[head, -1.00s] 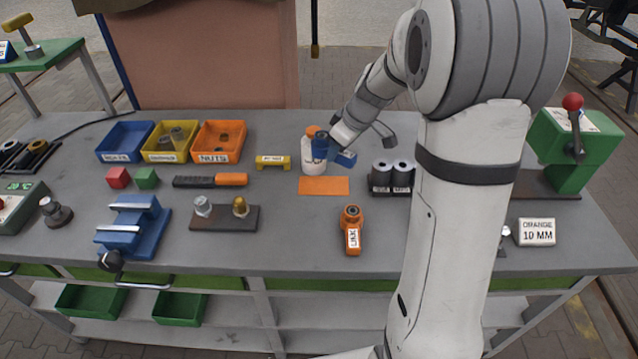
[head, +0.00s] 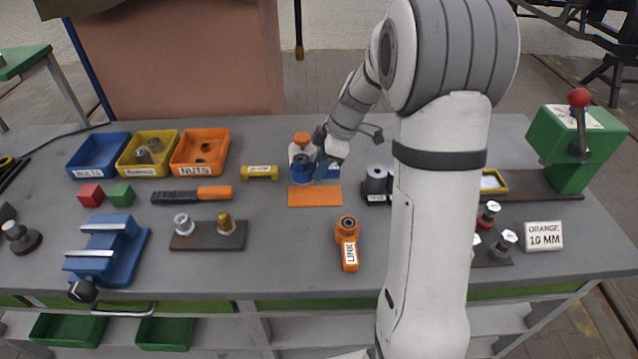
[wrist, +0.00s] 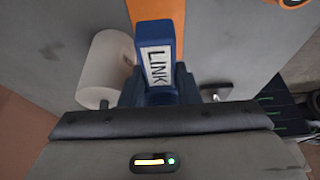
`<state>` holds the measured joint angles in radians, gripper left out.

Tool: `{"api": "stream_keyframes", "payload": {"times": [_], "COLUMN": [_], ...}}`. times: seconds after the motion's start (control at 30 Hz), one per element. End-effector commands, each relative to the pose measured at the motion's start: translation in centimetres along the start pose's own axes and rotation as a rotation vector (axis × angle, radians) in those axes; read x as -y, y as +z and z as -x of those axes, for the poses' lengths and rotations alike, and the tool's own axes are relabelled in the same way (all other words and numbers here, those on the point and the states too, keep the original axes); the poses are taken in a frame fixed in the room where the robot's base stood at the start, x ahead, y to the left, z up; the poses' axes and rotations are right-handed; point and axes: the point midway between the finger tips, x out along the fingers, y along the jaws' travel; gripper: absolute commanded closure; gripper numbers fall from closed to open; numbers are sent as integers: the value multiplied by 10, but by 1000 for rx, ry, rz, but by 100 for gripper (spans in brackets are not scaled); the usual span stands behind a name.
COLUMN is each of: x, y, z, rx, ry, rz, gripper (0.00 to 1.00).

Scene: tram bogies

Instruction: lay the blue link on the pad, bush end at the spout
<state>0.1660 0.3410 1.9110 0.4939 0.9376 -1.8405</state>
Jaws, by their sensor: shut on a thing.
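The blue link (head: 303,171) is in the jaws of my gripper (head: 323,158), just behind the orange pad (head: 315,197) in the head view. In the wrist view, its blue bar with the white LINK label (wrist: 157,62) sticks out from my gripper (wrist: 160,94) towards the pad (wrist: 160,12). My gripper is shut on the link. The gap between link and pad is unclear. A white bottle with an orange cap (head: 301,137) stands close behind the link. A white cylinder (wrist: 105,68) shows left of the link in the wrist view. I cannot make out a spout.
An orange link (head: 347,245) lies in front of the pad. Bare table (head: 285,240) lies front left of the pad.

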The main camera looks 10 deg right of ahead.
Motion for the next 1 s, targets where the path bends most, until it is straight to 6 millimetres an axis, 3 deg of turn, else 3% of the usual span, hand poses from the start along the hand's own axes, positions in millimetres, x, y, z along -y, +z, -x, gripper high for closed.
{"api": "stream_keyframes", "payload": {"times": [0.1, 0.37, 0.6, 0.97, 1.0], "x": [0, 0, 0, 0, 0], "y": [7, 13, 24, 25, 25], "z": [-17, -34, -62, -66, -66], "rx": [0, 0, 0, 0, 1], "ry": [-1, 0, 0, 2, 1], "rz": [-1, 1, 1, 3, 3], "gripper": [100, 100, 100, 100, 70]}}
